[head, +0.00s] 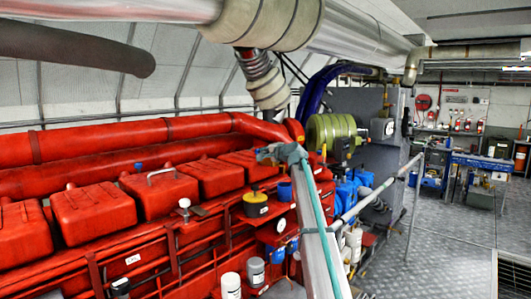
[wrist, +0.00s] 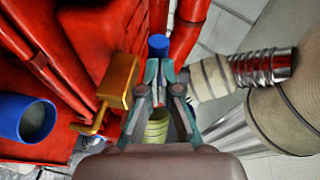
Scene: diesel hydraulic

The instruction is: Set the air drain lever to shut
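A gold-coloured lever-like part (wrist: 118,80) shows in the wrist view, with a bent arm running down to the left in front of the red engine. I take it for the air drain lever, but no label on it is readable. My gripper (wrist: 160,75) is just right of it. Its two teal fingertips are drawn close together with only a narrow gap, and nothing is clearly held. Whether the left finger touches the gold part cannot be told.
A blue cup-like cap (wrist: 25,118) lies left of the gold part. A ribbed metal hose (wrist: 265,65) is at right. In the head view the red engine (head: 95,210) fills the left, a yellow-topped fitting (head: 256,197) stands on it, and the walkway (head: 440,240) is clear.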

